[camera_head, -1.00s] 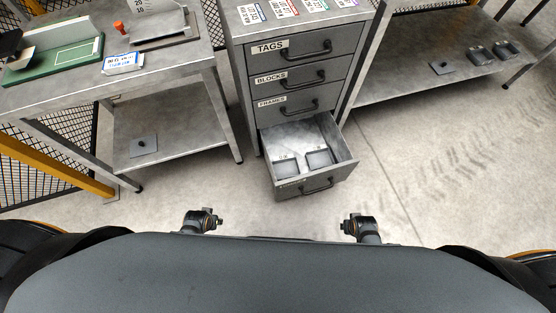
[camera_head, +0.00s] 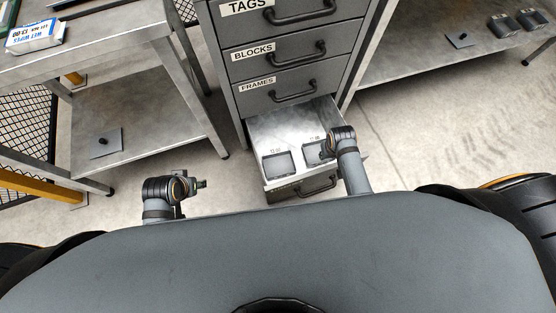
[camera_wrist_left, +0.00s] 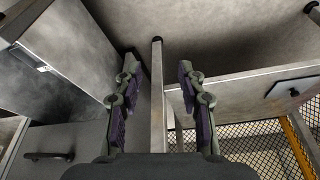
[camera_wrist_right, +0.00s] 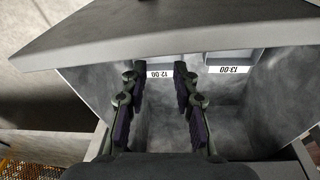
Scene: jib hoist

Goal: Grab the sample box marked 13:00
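The open bottom drawer (camera_head: 262,121) holds two grey boxes side by side. Upside-down labels in the right wrist view read 13:00 on the box (camera_wrist_right: 235,57) at right and 12:00 on the box at left, whose label (camera_wrist_right: 160,74) shows between my fingertips. By that layout the 13:00 box (camera_head: 277,164) is the left one in the head view, where labels are too small to read surely. My right gripper (camera_head: 326,150) is at the drawer's right side, open and empty (camera_wrist_right: 153,72). My left gripper (camera_head: 201,184) is open and empty (camera_wrist_left: 158,68), left of the drawer.
The drawer cabinet (camera_head: 288,68) has shut drawers above the open one. A metal workbench (camera_head: 110,40) with a lower shelf stands left, carrying a white-blue pack (camera_head: 36,36). Another low shelf (camera_head: 420,70) is at right. Floor between my left gripper and the drawer is clear.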

